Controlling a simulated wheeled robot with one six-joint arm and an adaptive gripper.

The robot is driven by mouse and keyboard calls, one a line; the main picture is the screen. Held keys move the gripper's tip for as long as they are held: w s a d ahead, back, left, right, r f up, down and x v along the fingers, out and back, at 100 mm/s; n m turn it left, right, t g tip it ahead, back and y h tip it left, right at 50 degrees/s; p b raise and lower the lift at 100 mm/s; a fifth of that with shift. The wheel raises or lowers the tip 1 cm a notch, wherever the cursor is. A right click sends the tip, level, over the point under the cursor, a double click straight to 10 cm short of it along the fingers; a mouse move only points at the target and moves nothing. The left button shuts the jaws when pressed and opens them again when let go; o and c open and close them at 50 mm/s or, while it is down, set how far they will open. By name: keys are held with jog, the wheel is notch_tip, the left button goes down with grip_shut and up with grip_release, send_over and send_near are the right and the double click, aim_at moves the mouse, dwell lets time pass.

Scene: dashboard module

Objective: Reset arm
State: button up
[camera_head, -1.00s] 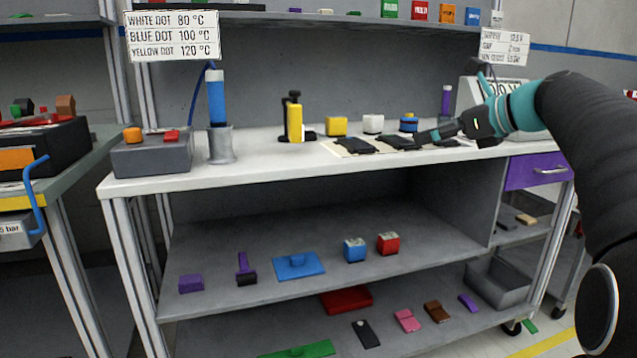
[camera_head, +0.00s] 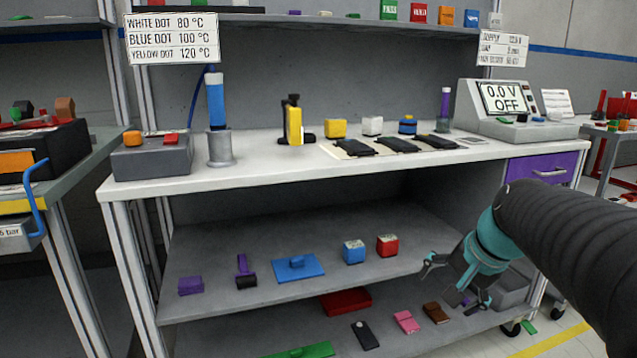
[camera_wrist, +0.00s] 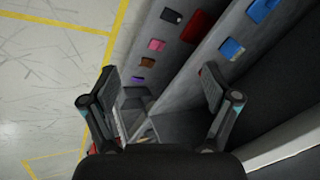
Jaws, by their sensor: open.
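My gripper (camera_head: 453,284) is open and empty in the head view. It hangs in front of the workbench's right side, at the height of the lower shelves, with its fingers spread. My arm comes in from the right edge and hides part of the bench's right end. In the wrist view my open gripper (camera_wrist: 155,92) shows two dark fingers wide apart, with nothing between them but the shelves and floor beyond.
The white worktop (camera_head: 265,168) bears black modules (camera_head: 398,145), a yellow tool (camera_head: 294,125) and a power supply (camera_head: 508,105) reading 0.0 V OFF. The middle shelf (camera_head: 215,240) holds several coloured parts. A grey bin (camera_head: 512,291) is close behind my gripper. Floor is open at left (camera_wrist: 50,80).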

jog(key=s+a+f+n+h, duration=0.1)
jog(key=s+a+f+n, duration=0.1)
jog(key=s, duration=0.6)
jog(key=s+a+f+n+h+p, duration=0.1)
jog(key=s+a+f+n, duration=0.2)
jog(key=s+n, duration=0.3)
jog(key=s+a, duration=0.1)
jog(key=s, duration=0.1)
jog(key=shift+s+a+f, duration=0.15)
jog(key=shift+s, duration=0.15)
